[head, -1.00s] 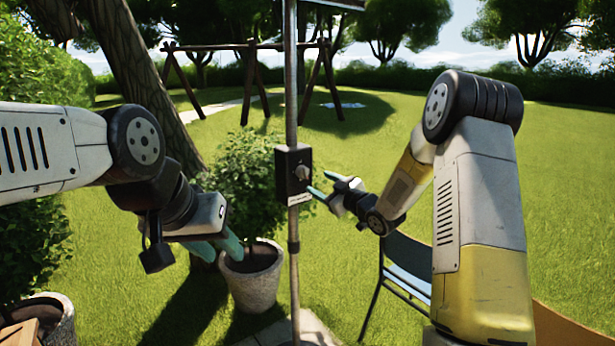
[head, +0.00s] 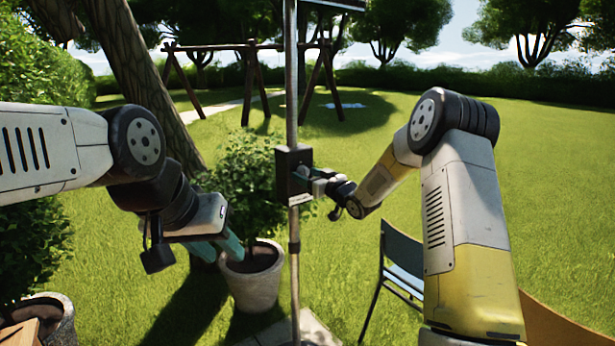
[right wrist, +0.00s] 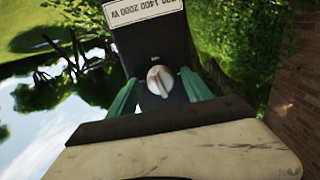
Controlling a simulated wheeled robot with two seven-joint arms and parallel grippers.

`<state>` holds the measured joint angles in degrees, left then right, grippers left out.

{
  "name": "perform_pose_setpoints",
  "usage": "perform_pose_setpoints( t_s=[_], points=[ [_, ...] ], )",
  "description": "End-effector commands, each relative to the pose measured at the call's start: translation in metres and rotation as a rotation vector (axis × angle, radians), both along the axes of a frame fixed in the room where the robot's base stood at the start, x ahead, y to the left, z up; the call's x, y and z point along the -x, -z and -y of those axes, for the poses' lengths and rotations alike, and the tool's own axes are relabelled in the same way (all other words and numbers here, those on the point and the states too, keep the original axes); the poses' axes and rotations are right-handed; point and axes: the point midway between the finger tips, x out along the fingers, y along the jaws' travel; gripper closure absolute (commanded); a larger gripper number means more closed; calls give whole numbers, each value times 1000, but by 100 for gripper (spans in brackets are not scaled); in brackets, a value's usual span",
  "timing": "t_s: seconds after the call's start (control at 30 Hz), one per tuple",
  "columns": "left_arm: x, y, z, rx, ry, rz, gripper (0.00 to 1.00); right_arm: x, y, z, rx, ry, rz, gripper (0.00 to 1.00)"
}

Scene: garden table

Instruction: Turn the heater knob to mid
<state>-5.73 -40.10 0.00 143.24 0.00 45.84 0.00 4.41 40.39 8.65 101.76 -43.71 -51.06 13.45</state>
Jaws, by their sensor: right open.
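The heater's black control box (head: 287,174) is fixed to a grey metal pole. Its pale round knob (right wrist: 160,81) shows in the right wrist view, with a small reddish mark on it. My right gripper (head: 306,174) is at the front of the box in the head view. In the right wrist view its green fingers (right wrist: 157,94) are spread, one on each side of the knob, with gaps between. In the head view the gripper largely hides the knob. My left gripper (head: 232,246) hangs at the left, away from the box, with green fingers; its opening is unclear.
The pole (head: 292,80) runs up and down through the middle of the head view. A potted bush (head: 252,280) stands behind it to the left. A folding chair (head: 402,262) is at the lower right. Open lawn lies behind.

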Motion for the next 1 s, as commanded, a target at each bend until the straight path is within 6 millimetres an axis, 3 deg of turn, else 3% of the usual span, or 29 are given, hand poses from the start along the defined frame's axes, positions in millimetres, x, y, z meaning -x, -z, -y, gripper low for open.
perform_pose_setpoints(
  t_s=[0.23, 0.53, 1.0],
  points=[
    [0, 0, 0, 0, 0, 0, 64, -1, 0, 0, 0, 1, 0, 44],
    [0, 0, 0, 0, 0, 0, 64, -1, 0, 0, 0, 1, 0, 100],
    [0, 0, 0, 0, 0, 0, 64, 0, 1, 0, -100, 1, -74, 100]
  ],
)
